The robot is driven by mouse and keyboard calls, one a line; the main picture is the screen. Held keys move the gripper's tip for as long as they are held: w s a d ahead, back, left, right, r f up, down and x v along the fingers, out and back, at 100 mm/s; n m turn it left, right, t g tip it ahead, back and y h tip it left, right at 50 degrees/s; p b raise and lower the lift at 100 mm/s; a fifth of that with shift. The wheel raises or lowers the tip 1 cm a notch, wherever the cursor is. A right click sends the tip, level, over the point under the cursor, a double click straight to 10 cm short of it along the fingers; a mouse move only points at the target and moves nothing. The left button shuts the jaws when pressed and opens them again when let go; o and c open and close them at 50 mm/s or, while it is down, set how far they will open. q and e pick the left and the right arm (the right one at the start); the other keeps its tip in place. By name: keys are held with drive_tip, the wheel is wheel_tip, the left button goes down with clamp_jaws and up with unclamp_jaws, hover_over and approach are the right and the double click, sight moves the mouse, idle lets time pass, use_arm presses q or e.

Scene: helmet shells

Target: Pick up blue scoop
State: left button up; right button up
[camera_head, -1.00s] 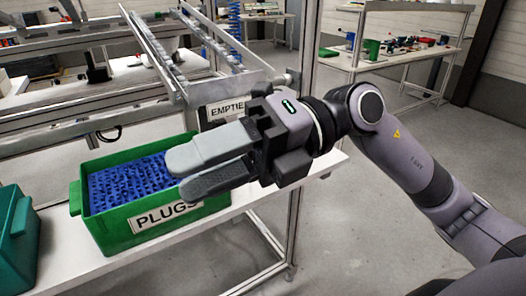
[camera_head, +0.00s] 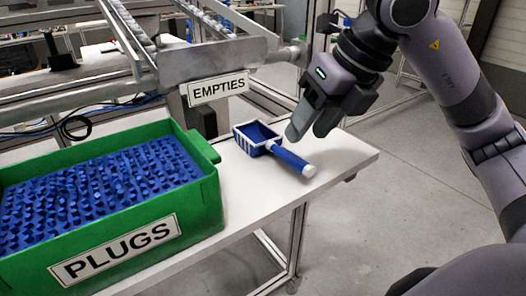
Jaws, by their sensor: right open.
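The blue scoop (camera_head: 288,156) lies on the white table to the right of the green bin. Its white-edged square head points to the back left, and its blue handle with a white end points to the front right. My right gripper (camera_head: 306,128) is open and empty, fingers pointing down, just above and behind the scoop's handle. It appears apart from the scoop. My left gripper is not in view.
A green bin labelled PLUGS (camera_head: 205,208), full of blue plugs (camera_head: 95,195), stands at the left. A metal chute with an EMPTIES sign (camera_head: 218,88) rises behind the scoop. The white table (camera_head: 340,152) is clear to the scoop's right, up to its edge.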

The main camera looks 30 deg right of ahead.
sight(288, 152)
drive_tip(key=shift+w+x, duration=0.1)
drive_tip(key=shift+x, duration=1.6)
drive_tip(key=shift+w+x, duration=0.15)
drive_tip(key=shift+x, duration=1.55)
drive_tip(key=shift+a+r, duration=0.1)
drive_tip(key=shift+r, duration=0.1)
drive_tip(key=shift+f+b, duration=0.3)
drive_tip(key=shift+b, duration=0.15)
drive_tip(key=shift+c, duration=0.3)
clamp_jaws()
